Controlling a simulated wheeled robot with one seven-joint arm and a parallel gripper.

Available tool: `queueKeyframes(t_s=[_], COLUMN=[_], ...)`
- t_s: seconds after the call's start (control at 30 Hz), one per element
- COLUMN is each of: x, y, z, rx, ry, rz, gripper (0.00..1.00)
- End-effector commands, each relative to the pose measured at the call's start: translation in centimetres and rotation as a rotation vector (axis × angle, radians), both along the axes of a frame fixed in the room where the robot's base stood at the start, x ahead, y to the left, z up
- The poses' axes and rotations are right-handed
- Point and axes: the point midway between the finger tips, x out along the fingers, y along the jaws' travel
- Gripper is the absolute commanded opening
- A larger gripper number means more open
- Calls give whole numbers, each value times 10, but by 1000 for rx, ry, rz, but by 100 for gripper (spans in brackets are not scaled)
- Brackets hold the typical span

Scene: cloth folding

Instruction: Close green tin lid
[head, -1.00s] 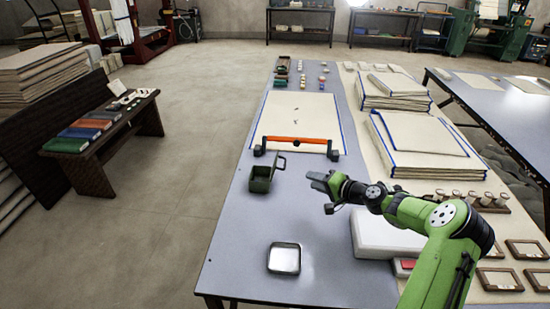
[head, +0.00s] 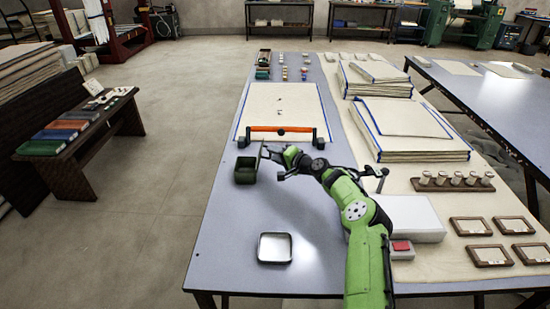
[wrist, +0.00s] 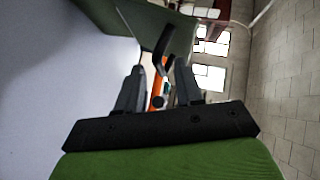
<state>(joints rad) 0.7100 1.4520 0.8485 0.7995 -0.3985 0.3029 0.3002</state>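The green tin (head: 246,171) sits on the grey-blue table, left of my gripper in the head view. Its lid (head: 260,152) stands up at the tin's right side and is seen nearly edge-on. My gripper (head: 272,154) is right beside the raised lid; I cannot tell whether they touch. In the wrist view, the two fingers of my gripper (wrist: 160,66) are apart, with nothing clearly held between them. A dark green surface (wrist: 160,20), apparently part of the tin or lid, fills the top of that view close to the fingertips.
An orange bar with black ends (head: 283,129) lies across the cream sheet (head: 280,103) just behind the tin. A square metal-rimmed tray (head: 274,248) is in front. A white block (head: 412,217) stands right of my arm. The table's left edge is close to the tin.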

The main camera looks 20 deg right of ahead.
Motion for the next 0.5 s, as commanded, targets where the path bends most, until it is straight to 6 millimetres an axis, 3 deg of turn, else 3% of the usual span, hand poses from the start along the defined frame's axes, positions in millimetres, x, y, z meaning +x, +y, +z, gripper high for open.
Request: queueKeyframes(t_s=[0.3,0.5], x=[4,3], y=[1,1], z=[0,0], rx=[-1,0], ry=[1,0], rz=[-1,-1], gripper=[36,7])
